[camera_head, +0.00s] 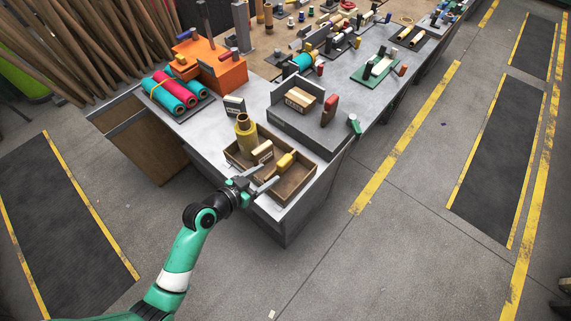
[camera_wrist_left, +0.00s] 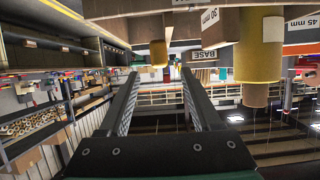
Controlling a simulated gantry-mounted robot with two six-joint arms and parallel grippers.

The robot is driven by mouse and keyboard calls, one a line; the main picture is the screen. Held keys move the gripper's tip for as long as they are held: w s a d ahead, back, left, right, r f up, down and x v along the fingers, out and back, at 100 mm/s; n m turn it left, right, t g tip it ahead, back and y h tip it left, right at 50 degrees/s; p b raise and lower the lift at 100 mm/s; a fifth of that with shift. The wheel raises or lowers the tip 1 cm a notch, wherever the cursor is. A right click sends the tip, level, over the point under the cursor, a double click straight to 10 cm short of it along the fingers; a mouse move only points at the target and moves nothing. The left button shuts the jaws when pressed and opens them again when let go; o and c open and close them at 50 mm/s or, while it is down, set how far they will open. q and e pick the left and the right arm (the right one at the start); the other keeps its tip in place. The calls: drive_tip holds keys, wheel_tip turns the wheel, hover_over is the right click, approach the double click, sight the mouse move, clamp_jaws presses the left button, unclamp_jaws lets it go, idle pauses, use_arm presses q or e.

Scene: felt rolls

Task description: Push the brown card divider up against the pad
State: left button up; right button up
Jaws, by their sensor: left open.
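A brown open-topped box (camera_head: 240,164) stands on the near end of the grey bench. It holds a yellow roll (camera_head: 246,137), a tan block (camera_head: 262,151) and a small yellow piece (camera_head: 286,160). I cannot clearly tell a separate card divider or the pad in it. My left gripper (camera_head: 266,184) is open and empty at the box's near side. In the left wrist view its two fingers (camera_wrist_left: 160,73) are spread, with the yellow roll (camera_wrist_left: 258,45) and a tan block marked 30 mm (camera_wrist_left: 226,28) beyond them. My right gripper is out of view.
A grey tray (camera_head: 318,137) with a tan block and a red-topped piece stands behind the box. Teal and red rolls (camera_head: 172,92) lie at the left beside an orange block (camera_head: 212,65). The bench's bare front edge lies right of the box.

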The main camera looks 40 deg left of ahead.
sight(285, 163)
use_arm(q)
drive_tip(key=b+x, duration=0.2)
drive_tip(key=x, duration=0.7)
drive_tip(key=shift+w, duration=0.45)
clamp_jaws()
idle(0.7)
